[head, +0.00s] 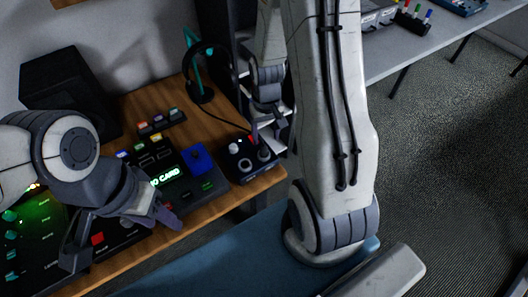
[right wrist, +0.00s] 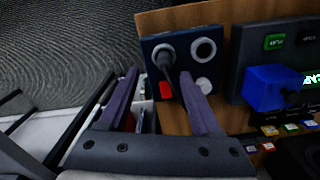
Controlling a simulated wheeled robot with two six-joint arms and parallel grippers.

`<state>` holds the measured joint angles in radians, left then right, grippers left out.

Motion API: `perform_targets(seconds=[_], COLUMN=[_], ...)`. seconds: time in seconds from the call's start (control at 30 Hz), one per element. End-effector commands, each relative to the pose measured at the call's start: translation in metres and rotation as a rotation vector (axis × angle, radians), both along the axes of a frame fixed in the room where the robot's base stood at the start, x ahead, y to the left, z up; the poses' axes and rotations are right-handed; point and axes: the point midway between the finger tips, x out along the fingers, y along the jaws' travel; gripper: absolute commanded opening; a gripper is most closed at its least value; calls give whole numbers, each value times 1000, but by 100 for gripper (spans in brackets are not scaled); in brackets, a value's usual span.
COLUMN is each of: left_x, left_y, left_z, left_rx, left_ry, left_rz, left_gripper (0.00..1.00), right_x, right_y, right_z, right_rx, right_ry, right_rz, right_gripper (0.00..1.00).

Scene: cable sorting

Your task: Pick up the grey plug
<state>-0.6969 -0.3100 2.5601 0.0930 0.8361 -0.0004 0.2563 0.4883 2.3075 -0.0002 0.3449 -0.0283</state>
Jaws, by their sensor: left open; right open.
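A dark grey plug-like piece (right wrist: 168,62) stands in one of two round sockets on a small dark box (right wrist: 183,46) in the right wrist view. The box also shows in the head view (head: 243,176), at the table's right front corner. My right gripper (right wrist: 160,80) is open; one finger reaches over the box, the other lies beside its edge. The plug is between and just beyond the fingertips, with no clear contact. In the head view my right arm partly hides that gripper. My left gripper (head: 120,228) is open and empty above the control panels.
A blue block (head: 198,158) sits on a panel with a lit display (head: 165,177) beside the box. A headphone stand (head: 195,75) and dark speaker (head: 70,90) stand behind on the wooden table (head: 215,115). Small coloured pieces (head: 160,122) lie nearby. Floor is open at right.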

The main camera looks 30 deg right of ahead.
Motion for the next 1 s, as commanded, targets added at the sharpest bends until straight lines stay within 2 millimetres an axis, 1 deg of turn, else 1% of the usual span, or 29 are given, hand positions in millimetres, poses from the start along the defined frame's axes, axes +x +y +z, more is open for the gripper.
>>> perform_targets(seconds=[0.17, 0.3, 0.43, 0.6, 0.63, 0.67, 0.7, 0.77, 0.8, 1.0], left_x=[0, 0, 0, 0, 0, 0, 0, 0, 0, 0], left_y=[0, 0, 0, 0, 0, 0, 0, 0, 0, 0], left_z=[4, 3, 3, 3, 3, 3, 3, 3, 3, 3], left_rx=[0, 0, 0, 0, 0, 0, 0, 0, 0, 0], left_ry=[0, 0, 0, 0, 0, 0, 0, 0, 0, 0], left_rz=[0, 0, 0, 0, 0, 0, 0, 0, 0, 0], left_gripper=[50, 50, 50, 50, 50, 50, 50, 50, 50, 50], right_x=[0, 1, 1, 1, 1, 1, 1, 1, 1, 1], right_y=[7, 7, 7, 7, 7, 7, 7, 7, 7, 7], right_z=[-25, -43, -48, -48, -48, -48, -48, -48, -48, -48], right_rx=[2, 1, 0, 0, 0, 0, 0, 0, 0, 0], right_ry=[7, 4, 1, 0, 0, 0, 0, 0, 0, 0], right_rz=[3, 1, 1, 1, 1, 1, 1, 1, 1, 1], right_gripper=[65, 65, 65, 65, 58, 46, 31, 8, 0, 0])
